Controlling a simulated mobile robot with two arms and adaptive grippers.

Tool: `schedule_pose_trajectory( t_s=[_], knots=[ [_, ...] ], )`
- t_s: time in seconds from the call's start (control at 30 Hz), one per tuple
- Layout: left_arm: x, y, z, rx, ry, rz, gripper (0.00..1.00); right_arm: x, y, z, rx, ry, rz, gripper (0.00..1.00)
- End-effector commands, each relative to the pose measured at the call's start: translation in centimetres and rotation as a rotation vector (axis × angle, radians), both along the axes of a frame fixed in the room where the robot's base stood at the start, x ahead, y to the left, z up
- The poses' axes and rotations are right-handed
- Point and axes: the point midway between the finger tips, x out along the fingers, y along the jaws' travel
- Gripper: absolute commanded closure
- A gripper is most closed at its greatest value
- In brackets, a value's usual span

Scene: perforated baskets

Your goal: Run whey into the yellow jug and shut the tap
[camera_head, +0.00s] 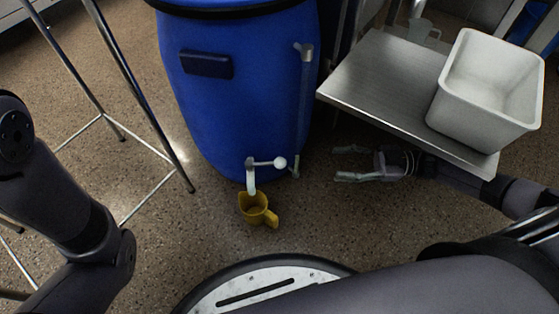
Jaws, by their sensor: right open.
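The yellow jug (253,208) stands upright on the floor below the white tap (252,175), its handle toward the lower right. The tap sits low on the front of a large blue barrel (235,110). Its lever with a round white knob (280,163) points to the right. No stream from the spout can be made out, and the jug's contents are unclear. My right gripper (340,164) is open and empty, to the right of the tap knob and apart from it, fingers pointing left. My left arm enters at the left, but its gripper is not in view.
A steel table (385,82) stands at the right, above my right gripper, with a white tub (485,90) on it. A pale jug (420,30) shows behind it. A metal-legged stand (130,85) is at the left. The floor around the yellow jug is clear.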

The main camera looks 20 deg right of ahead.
Motion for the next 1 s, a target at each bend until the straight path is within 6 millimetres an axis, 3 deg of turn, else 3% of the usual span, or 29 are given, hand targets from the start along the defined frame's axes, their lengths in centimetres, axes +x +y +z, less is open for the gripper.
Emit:
schedule_pose_trajectory(
  t_s=[0.6, 0.8, 1.0],
  knots=[
    [0.1, 0.0, 0.3, 0.001, 0.003, 0.001, 0.15, 4.1, 12.3, 0.1, 0.004, -0.003, 0.0, 0.54],
    [0.1, 0.0, 0.1, 0.001, 0.003, 0.001, 0.15, 4.8, 14.4, 0.0, 0.001, -0.001, -0.002, 0.54],
    [0.1, 0.0, 0.1, 0.001, 0.003, 0.001, 0.15, 5.0, 15.0, 0.0, 0.0, 0.0, -0.002, 0.54]
  ],
)
